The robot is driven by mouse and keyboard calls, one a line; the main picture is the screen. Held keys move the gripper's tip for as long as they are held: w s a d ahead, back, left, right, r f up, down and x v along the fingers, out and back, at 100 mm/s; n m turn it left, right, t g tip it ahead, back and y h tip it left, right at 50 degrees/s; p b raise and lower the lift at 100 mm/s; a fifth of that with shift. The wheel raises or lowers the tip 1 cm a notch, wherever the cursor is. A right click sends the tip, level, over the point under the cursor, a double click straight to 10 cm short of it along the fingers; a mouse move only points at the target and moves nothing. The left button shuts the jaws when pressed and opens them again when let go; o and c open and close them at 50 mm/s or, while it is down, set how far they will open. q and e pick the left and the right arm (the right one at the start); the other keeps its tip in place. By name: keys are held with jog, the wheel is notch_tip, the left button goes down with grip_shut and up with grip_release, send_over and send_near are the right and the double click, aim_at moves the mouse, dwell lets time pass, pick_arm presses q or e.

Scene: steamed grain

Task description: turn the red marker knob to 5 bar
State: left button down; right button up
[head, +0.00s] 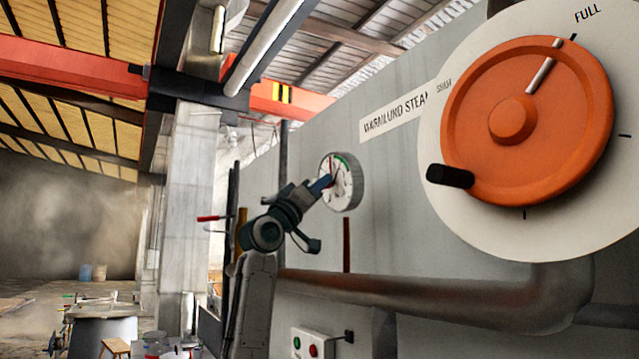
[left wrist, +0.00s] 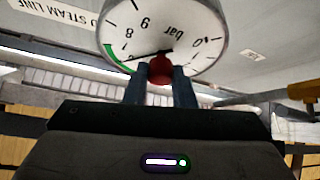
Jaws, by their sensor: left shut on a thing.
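The round white pressure gauge (head: 347,188) is on the grey wall panel in the middle of the head view. It also shows upside down at the top of the left wrist view (left wrist: 192,48), with black numerals, the word bar, a green band and a dark pointer. The red marker knob (left wrist: 160,70) sits at the near rim of the dial. My left gripper (head: 325,184) reaches the gauge from the left, and its two blue fingers are shut on the knob. The fingers hide part of the knob, and the exact marker reading cannot be told. My right gripper is out of view.
A large orange handwheel (head: 550,150) with a black handle stands close at the right. A thick pipe (head: 420,290) runs below the gauge. A box with green and red buttons (head: 312,344) is lower down. A pale column (head: 185,200) stands behind at the left.

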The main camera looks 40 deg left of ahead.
pick_arm(q)
jog(key=shift+w+f+m+h, duration=0.1)
jog(key=shift+m+h, duration=0.4)
jog(key=shift+m, duration=0.2)
jog(key=c, duration=1.2)
grip_release()
jog(key=b+v, duration=0.6)
jog(key=v, duration=0.4)
jog(key=shift+s+f, duration=0.2)
jog(key=shift+s, duration=0.15)
